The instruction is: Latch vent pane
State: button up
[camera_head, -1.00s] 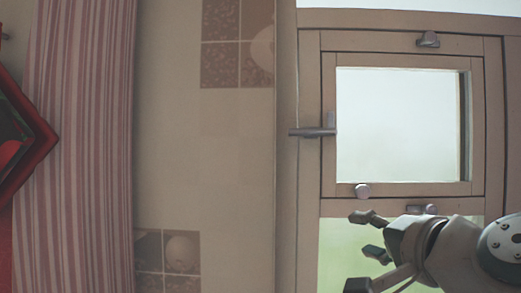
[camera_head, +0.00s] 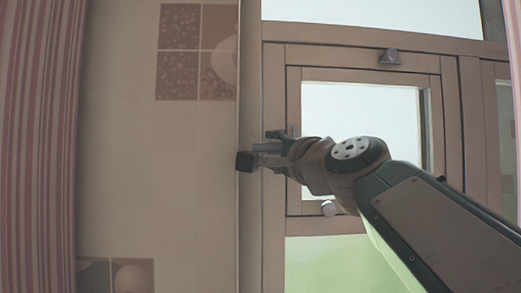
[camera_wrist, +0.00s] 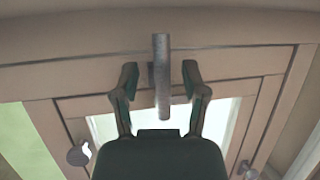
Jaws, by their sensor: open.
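The vent pane (camera_head: 350,100) is a small window with a wooden frame, and it looks flush in the larger frame. Its grey metal handle (camera_wrist: 161,80) stands between the two fingers of my gripper (camera_wrist: 160,72) in the wrist view. The fingers are open on either side of it, with gaps showing. In the head view my gripper (camera_head: 260,149) reaches the pane's left side, and the handle's grip (camera_head: 267,148) shows partly between the fingers. My wrist hides the handle's base and part of the glass there.
A grey catch (camera_head: 389,57) sits on the frame above the pane. A round knob (camera_head: 328,208) is at the pane's bottom edge. A tiled wall (camera_head: 160,160) lies to the left, with a striped curtain (camera_head: 38,150) beyond it.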

jog(key=shift+w+r, duration=0.15)
jog(key=shift+w, duration=0.4)
grip_shut()
